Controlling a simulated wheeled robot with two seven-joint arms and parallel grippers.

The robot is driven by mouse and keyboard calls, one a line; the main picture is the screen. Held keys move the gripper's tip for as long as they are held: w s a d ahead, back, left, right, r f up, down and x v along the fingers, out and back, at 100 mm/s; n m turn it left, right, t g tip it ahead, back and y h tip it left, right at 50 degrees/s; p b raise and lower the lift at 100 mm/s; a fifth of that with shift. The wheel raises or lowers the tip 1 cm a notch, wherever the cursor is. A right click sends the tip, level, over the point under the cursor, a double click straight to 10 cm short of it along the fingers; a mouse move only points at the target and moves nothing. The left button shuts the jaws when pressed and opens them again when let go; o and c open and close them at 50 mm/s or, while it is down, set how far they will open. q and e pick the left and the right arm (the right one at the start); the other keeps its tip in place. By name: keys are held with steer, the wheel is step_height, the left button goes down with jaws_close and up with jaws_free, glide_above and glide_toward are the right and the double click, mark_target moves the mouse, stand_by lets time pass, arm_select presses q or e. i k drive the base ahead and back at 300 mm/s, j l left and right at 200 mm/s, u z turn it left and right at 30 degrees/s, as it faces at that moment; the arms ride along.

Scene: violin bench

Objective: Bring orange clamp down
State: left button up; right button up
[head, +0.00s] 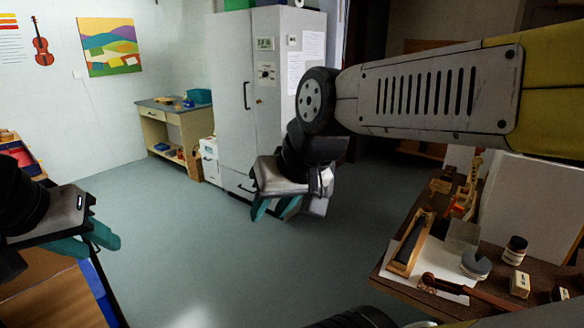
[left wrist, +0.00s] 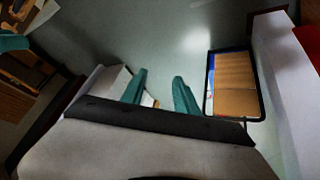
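I cannot make out an orange clamp in either view. My left gripper (head: 88,240) is at the left edge of the head view, with teal fingers over the floor and near a brown-topped surface. In the left wrist view its two teal fingers (left wrist: 160,92) stand apart with nothing held between them. My right gripper (head: 273,208) hangs in mid-air near the centre of the head view, in front of the grey cabinet. Its teal fingers look apart and empty.
A tall grey cabinet (head: 228,95) stands at the back, with a low bench (head: 172,125) to its left. A workbench (head: 400,290) with violin parts, jars and small blocks is at the right. A brown panel with a blue edge (head: 60,298) is at lower left. The middle floor is clear.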

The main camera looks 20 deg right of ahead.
mark_target(453, 206)
steer(key=k+l+z, duration=0.1)
steer(key=k+z, duration=0.2)
steer(key=k+l+z, duration=0.3)
steer(key=k, duration=0.2)
steer(key=k+l+z, duration=0.2)
steer(key=z, duration=0.25)
steer(key=k+l+z, duration=0.4)
steer(key=i+j, duration=0.35)
steer(key=j, duration=0.15)
steer(key=i+j, duration=0.35)
steer(key=j, duration=0.15)
steer(key=i+j, duration=0.35)
steer(key=j, duration=0.15)
steer(key=i+j, duration=0.35)
steer(key=j, duration=0.15)
steer(key=i+j, duration=0.35)
steer(key=j, duration=0.15)
